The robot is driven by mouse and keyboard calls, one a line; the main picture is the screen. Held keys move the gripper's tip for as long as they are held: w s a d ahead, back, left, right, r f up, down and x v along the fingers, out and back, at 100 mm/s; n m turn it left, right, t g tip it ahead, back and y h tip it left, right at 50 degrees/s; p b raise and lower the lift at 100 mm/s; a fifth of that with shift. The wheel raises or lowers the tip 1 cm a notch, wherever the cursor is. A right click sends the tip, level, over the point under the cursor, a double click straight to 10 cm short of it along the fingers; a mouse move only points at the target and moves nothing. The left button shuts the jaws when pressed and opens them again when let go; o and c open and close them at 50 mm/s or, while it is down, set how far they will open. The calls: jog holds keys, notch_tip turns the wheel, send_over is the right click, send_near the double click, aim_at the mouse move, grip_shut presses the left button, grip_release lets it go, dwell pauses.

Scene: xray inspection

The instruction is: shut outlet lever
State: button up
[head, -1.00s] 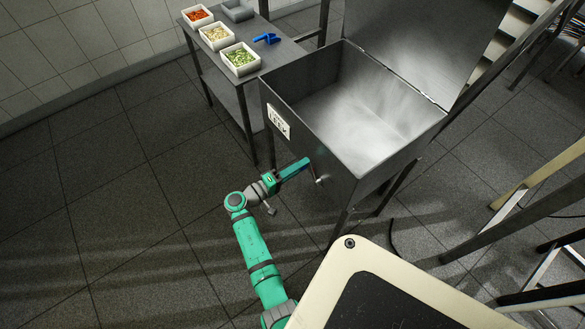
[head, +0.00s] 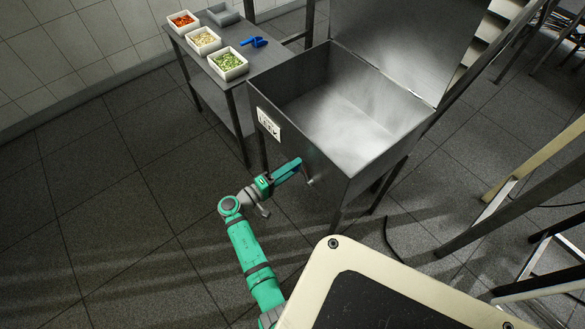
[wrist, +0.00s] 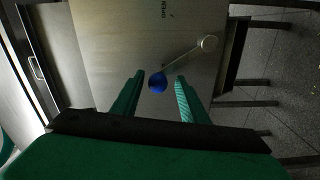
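The outlet lever shows in the wrist view as a thin metal rod with a blue knob (wrist: 158,83) at one end and a round pale pivot (wrist: 208,42) at the other. It slants across the metal face of the tank (wrist: 115,40), near the printed word OPEN. My gripper (wrist: 160,80) is open. Its two green fingers are on either side of the blue knob in the picture, with gaps on both sides. In the head view my gripper (head: 288,170) is at the tank's front, beside the small outlet fitting (head: 310,182); the blue knob is hidden there.
The open tank (head: 385,160) stands on legs with its lid raised. A side table (head: 207,68) holds white tubs of food, a grey tray (head: 223,14) and a blue scoop (head: 253,42). The tiled floor left of my arm is clear. A pale frame stands at the right.

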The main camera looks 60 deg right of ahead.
jog(key=v, duration=1)
jog(key=shift+w+a, duration=0.15)
jog(key=shift+a, duration=0.2)
